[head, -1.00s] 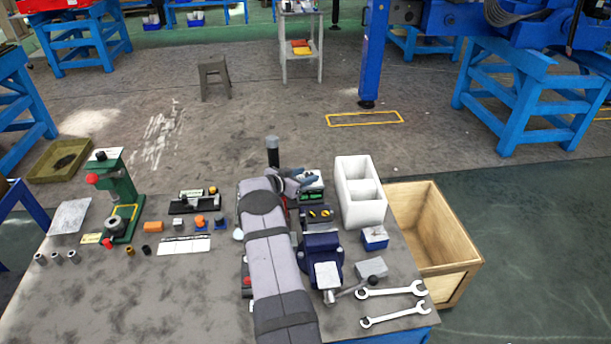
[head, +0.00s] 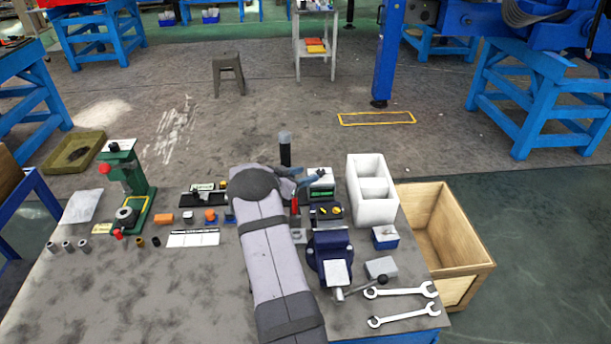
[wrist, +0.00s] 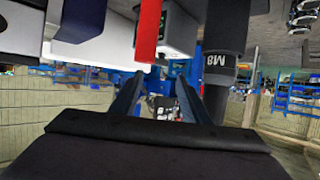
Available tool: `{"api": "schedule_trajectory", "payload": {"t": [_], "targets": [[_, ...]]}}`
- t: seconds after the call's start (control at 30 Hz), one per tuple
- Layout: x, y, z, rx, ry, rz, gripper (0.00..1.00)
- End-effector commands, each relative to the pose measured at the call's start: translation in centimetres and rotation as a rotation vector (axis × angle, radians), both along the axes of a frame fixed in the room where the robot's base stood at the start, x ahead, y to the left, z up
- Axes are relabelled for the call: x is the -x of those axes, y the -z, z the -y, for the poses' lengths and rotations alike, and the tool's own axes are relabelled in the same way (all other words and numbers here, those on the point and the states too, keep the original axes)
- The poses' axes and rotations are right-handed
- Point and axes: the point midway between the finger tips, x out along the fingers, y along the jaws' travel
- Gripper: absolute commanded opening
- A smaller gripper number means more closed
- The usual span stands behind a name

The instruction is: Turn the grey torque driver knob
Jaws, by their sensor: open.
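The torque driver (head: 285,152) stands upright at the back edge of the bench, a dark post with a grey knob (head: 285,137) on top. In the wrist view a thick dark cylinder marked M8 (wrist: 217,72) shows right of centre; I cannot tell for sure that it is the same driver. My gripper (head: 302,178) is just in front and to the right of the post in the head view. In the wrist view my gripper (wrist: 157,88) has its two fingers apart with nothing between them, and the cylinder is outside them, beyond the right finger.
A red upright part (head: 294,206) stands close to my gripper. A blue vise (head: 330,255) and a white divided box (head: 372,208) are to the right. A green press (head: 128,180) stands at the left. Two wrenches (head: 402,290) lie front right.

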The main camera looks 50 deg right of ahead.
Motion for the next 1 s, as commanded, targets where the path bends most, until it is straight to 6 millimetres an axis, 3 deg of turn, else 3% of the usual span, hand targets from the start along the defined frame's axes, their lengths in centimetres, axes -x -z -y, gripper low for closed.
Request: {"api": "schedule_trajectory", "payload": {"t": [0.27, 0.47, 0.7, 1.0], "targets": [[0.0, -0.2, 0.4, 0.012, -0.012, -0.015, 0.42], [-0.2, -2.3, 3.0, 0.108, -0.115, -0.13, 0.42], [-1.0, -7.3, 7.6, 0.36, -0.351, -0.467, 0.42], [-2.0, -12.1, 10.1, 0.721, -0.614, -1.013, 0.42]]}}
